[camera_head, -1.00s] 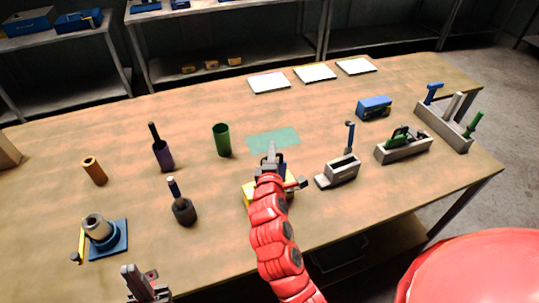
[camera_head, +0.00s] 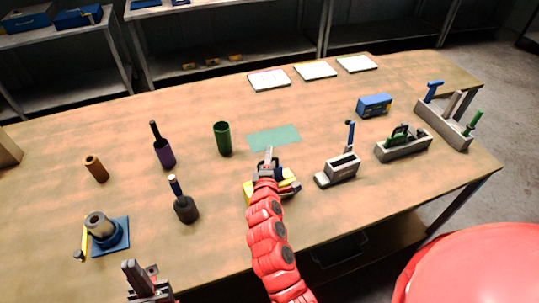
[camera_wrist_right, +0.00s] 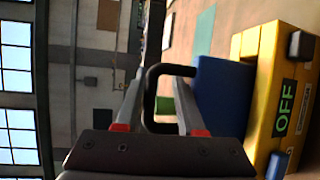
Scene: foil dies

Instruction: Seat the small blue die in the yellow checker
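The yellow checker (camera_head: 286,188) stands on the table in the head view, mostly behind my red right arm. In the right wrist view the yellow checker (camera_wrist_right: 265,85) shows a green-on-black OFF label. A blue block (camera_wrist_right: 222,95), seemingly the small blue die, is against the checker, with a black loop handle (camera_wrist_right: 151,95) sticking out. I cannot tell how deep it sits. My right gripper (camera_wrist_right: 158,85) has its fingers apart on both sides of the handle's outer bar, with gaps showing. My left gripper (camera_head: 143,272) is low at the table's front edge, away from the checker; its opening is unclear.
A grey tool with a blue handle (camera_head: 338,171) stands right of the checker. A dark pot (camera_head: 185,208) and a blue-based stand (camera_head: 118,240) are left. Free table surrounds the checker.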

